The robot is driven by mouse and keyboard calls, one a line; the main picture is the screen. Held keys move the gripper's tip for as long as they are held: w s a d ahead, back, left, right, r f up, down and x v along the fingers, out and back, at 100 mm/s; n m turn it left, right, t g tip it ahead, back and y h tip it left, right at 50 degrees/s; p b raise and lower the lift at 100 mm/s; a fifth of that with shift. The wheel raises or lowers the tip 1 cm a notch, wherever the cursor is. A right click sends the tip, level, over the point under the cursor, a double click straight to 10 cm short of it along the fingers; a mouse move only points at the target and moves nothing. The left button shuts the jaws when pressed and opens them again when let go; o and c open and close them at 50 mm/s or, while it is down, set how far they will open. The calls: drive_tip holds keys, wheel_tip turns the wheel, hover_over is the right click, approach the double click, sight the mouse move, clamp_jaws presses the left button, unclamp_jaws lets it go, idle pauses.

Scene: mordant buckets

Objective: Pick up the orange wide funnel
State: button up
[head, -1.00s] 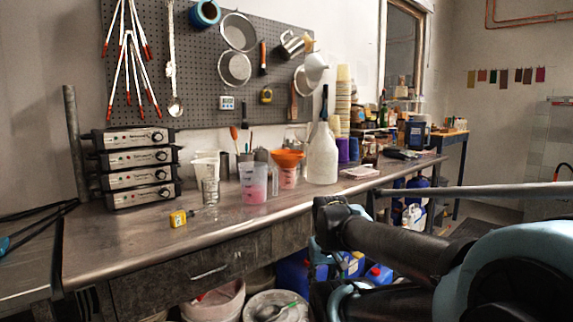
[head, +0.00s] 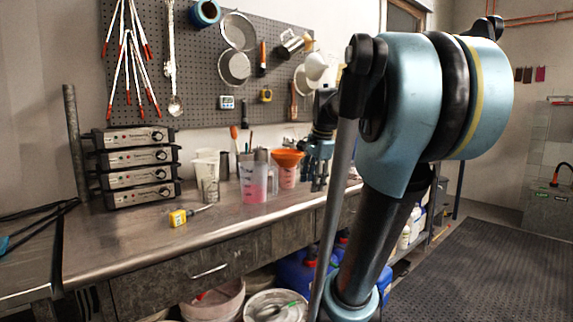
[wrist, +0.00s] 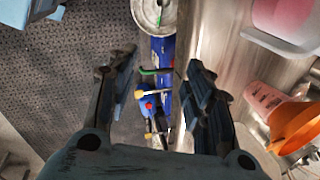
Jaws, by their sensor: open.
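The orange wide funnel (head: 287,157) sits mouth up in the top of a translucent beaker with pink marks (head: 288,176) on the metal bench. In the wrist view the funnel (wrist: 297,128) is at the right edge, beside and outside my fingers. My gripper (head: 319,180) is just right of the funnel in the head view, pointing down near the bench's front edge. In the wrist view my gripper (wrist: 160,80) is open with nothing between its fingers. The gap between the fingers looks down past the bench edge to the floor.
A beaker of pink liquid (head: 254,182) stands left of the funnel, with a glass (head: 209,182) further left. Power supplies (head: 136,165) are stacked at left. Buckets (head: 277,304) stand below. The front left benchtop is clear.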

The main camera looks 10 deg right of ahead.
drive_tip(key=w+d+r+m+t+y, duration=0.1)
drive_tip(key=w+d+r+m, duration=0.1)
drive_tip(key=w+r+m, duration=0.8)
drive_tip(key=w+d+r+m, duration=0.3)
drive_tip(key=w+r+m, duration=0.2)
drive_tip(key=w+r, duration=0.45)
drive_tip(key=x, duration=1.8)
drive_tip(key=shift+w+a, duration=0.2)
drive_tip(key=shift+w, duration=0.2)
clamp_jaws()
